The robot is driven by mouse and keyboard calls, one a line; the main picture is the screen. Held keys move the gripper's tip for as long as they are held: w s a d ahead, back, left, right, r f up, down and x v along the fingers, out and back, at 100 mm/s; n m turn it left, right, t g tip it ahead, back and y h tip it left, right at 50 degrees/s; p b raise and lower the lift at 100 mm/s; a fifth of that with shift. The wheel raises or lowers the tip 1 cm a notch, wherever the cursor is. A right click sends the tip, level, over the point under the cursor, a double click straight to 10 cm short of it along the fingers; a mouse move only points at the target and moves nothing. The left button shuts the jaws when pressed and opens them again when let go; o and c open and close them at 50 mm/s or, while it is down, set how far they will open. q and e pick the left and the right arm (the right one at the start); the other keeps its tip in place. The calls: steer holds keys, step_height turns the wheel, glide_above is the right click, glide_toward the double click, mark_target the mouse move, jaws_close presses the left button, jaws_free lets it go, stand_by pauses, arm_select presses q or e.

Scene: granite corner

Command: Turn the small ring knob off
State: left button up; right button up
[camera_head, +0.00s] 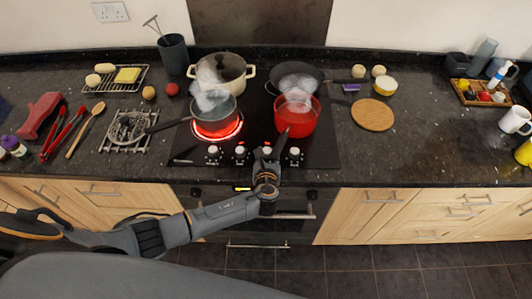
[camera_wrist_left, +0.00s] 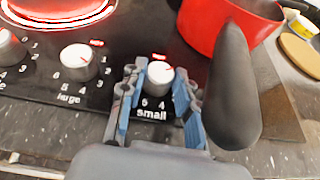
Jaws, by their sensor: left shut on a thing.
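The small ring knob (camera_wrist_left: 159,76) is a white-topped dial with "small" printed below it in the left wrist view. My left gripper (camera_wrist_left: 158,100) has its blue-padded fingers on both sides of this knob and is shut on it. In the head view, the gripper (camera_head: 266,158) reaches the hob's front row of knobs from below and partly covers the knob. The knob's exact setting is hard to read. My right gripper is not in view.
A steaming saucepan (camera_head: 214,115) stands on a glowing red ring (camera_head: 238,130). A steaming red pot (camera_head: 300,120) stands to its right, its dark handle (camera_wrist_left: 234,90) jutting out close beside my gripper. A cream pot (camera_head: 232,72) and dark pan (camera_head: 295,75) stand behind.

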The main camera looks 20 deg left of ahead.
arm_select(q)
steer(key=shift+w+d+n+g+y+b, duration=0.1)
steer(key=shift+d+n+g+y+b, duration=0.1)
steer(key=shift+n+y, duration=0.35)
steer(key=shift+d+n+g+y+b, duration=0.1)
steer(key=shift+n+g+y, duration=0.1)
steer(key=shift+n+y, duration=0.3)
steer(key=n+y+b, duration=0.1)
steer(key=n+g+y, duration=0.1)
steer(key=shift+w+f+n+g+y+b, duration=0.15)
steer(key=shift+n+g+y+b, duration=0.1)
steer(key=shift+g+y+b, duration=0.1)
steer(key=n+g+y+b, duration=0.2)
steer(key=shift+w+d+n, duration=0.15)
steer(key=shift+n, duration=0.25)
steer(key=shift+r+n+g+y+b, duration=0.2)
steer(key=shift+n+g+y+b, duration=0.45)
steer(key=shift+b, duration=0.1)
steer(key=shift+w+r, duration=0.1)
steer(key=o, duration=1.1)
steer(key=shift+c, duration=0.2)
steer(key=shift+o, duration=0.4)
